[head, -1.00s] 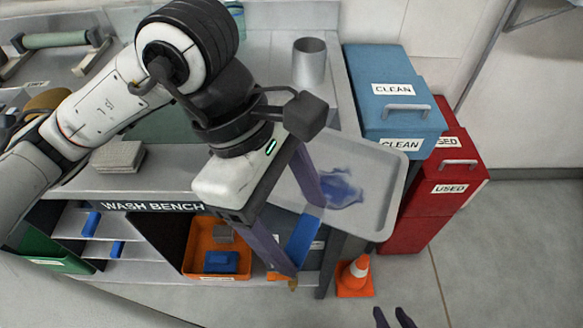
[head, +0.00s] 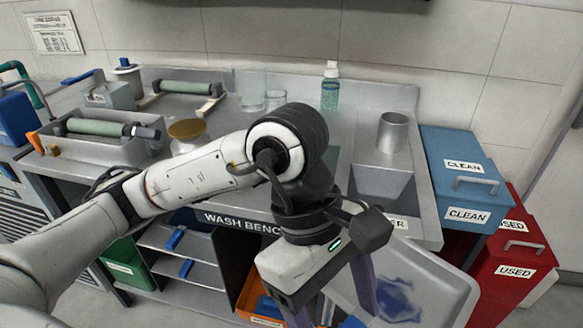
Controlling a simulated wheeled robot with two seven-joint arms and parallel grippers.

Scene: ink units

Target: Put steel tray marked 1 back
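A grey steel tray (head: 440,287) with a blue ink smear on its inside is at the lower right, tilted, below the wash bench's right end. The picture's bottom edge cuts it off, and no number shows on it. My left gripper (head: 333,306) is at the tray's left side. One finger lies over the tray's inside and the other is outside its left edge. It appears shut on the tray's edge, though the contact is hidden. My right gripper is out of view.
The wash bench (head: 345,172) has shelves with blue tabs (head: 175,240) below it and an orange bin (head: 247,294). A blue CLEAN box (head: 460,189) and a red USED box (head: 510,262) stand on the right. A steel cup (head: 392,133) is on the bench.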

